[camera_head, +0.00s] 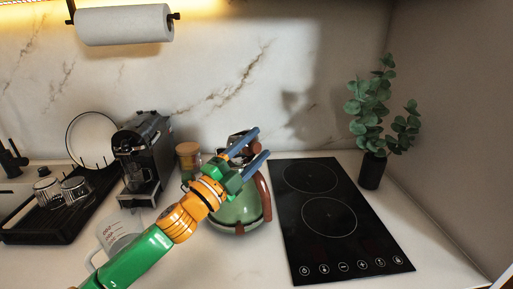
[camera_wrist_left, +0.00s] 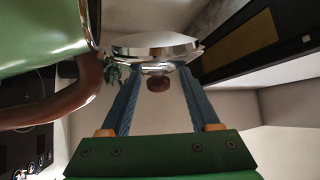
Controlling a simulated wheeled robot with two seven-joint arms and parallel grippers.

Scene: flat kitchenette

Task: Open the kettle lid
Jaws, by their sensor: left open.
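A green kettle (camera_head: 240,212) with a brown handle (camera_head: 264,195) stands on the counter just left of the cooktop; my left arm covers part of it. Its body (camera_wrist_left: 40,35) and handle (camera_wrist_left: 85,90) fill the left of the wrist view. The shiny metal lid (camera_wrist_left: 155,46) appears swung up, at a steep angle to the kettle's rim. The lid's brown knob (camera_wrist_left: 158,84) is between the fingers of my left gripper (camera_wrist_left: 160,69). That gripper (camera_head: 263,142) is open above the kettle, and I cannot tell whether its tips touch the lid. My right gripper is out of view.
A coffee machine (camera_head: 142,160), a wooden-lidded jar (camera_head: 188,155), a clear measuring jug (camera_head: 115,230) and a dish rack (camera_head: 50,225) are to the left.

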